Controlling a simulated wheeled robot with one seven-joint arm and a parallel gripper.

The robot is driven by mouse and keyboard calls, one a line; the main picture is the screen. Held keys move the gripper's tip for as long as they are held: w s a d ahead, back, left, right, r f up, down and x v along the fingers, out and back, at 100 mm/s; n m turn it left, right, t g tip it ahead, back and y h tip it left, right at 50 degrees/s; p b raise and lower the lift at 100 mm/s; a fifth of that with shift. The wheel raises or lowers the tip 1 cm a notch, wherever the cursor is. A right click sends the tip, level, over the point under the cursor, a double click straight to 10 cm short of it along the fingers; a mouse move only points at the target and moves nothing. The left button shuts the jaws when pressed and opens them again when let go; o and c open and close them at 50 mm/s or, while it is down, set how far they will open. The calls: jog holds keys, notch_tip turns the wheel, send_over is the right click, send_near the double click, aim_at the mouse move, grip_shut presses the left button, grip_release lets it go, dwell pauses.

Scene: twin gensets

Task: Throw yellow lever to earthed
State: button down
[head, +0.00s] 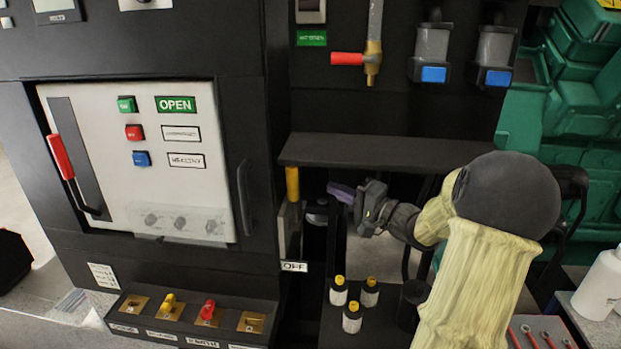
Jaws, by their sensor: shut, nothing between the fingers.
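The yellow lever (292,184) stands upright beside a pale plate, under the left end of a black ledge. A white label reading OFF (293,267) is below it. No earthed marking is readable near it. My gripper (341,192) is to the right of the lever, under the ledge, with its purple fingertips pointing left. It is shut and empty, and a visible gap separates it from the lever.
The black ledge (385,150) overhangs my gripper. A red-handled lever (60,157) is on the white panel at left. A red-handled valve (348,59) is above the ledge. Several small yellow-capped bottles (352,318) stand below my gripper. A key strip (190,320) is at lower left.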

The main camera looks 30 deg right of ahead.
jog(key=r+p, duration=0.1)
jog(key=p, duration=0.2)
send_over(293, 198)
jog(key=d, duration=0.4)
jog(key=shift+w+a, duration=0.15)
jog(key=shift+a, duration=0.15)
jog(key=shift+w+f, duration=0.1)
jog(key=shift+f, duration=0.05)
